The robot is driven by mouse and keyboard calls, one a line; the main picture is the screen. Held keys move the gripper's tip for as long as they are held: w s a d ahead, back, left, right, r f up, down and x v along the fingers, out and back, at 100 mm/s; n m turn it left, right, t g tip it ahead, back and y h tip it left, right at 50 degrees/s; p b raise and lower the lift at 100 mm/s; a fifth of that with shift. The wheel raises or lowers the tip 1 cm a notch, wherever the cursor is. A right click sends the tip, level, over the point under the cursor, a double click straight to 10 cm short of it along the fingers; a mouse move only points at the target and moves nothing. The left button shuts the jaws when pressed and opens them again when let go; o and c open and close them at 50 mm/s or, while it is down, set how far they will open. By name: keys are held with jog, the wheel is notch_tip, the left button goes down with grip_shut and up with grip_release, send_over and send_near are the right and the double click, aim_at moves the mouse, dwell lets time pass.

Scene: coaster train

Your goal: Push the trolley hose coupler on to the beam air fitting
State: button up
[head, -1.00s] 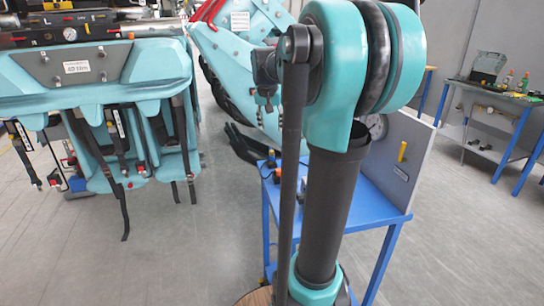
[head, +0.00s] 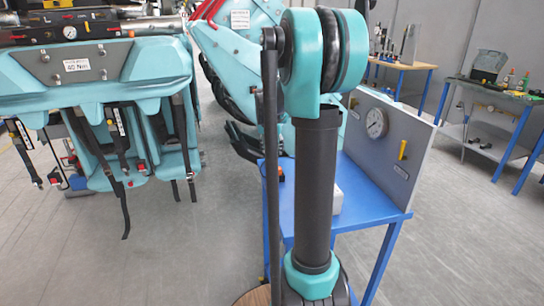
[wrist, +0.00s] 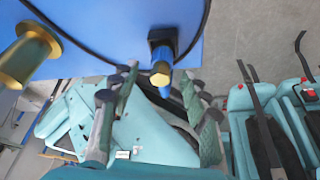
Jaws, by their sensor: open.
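In the head view, my arm hides my gripper and the coupler. The blue trolley (head: 352,205) stands behind my arm. The beam (head: 110,68) is at the upper left, with a gauge panel above it. I cannot pick out its air fitting.
A large brass fitting (wrist: 28,56) and a dark hose (wrist: 55,35) are near my gripper. The trolley's upright grey panel bears a gauge (head: 376,122) and a yellow handle (head: 402,149). Teal seats with hanging straps (head: 120,140) are at left. The floor between seats and trolley is clear.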

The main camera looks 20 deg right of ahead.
jog(key=shift+w+d+f, duration=0.15)
jog(key=shift+f, duration=0.35)
grip_shut()
jog(key=shift+r, duration=0.2)
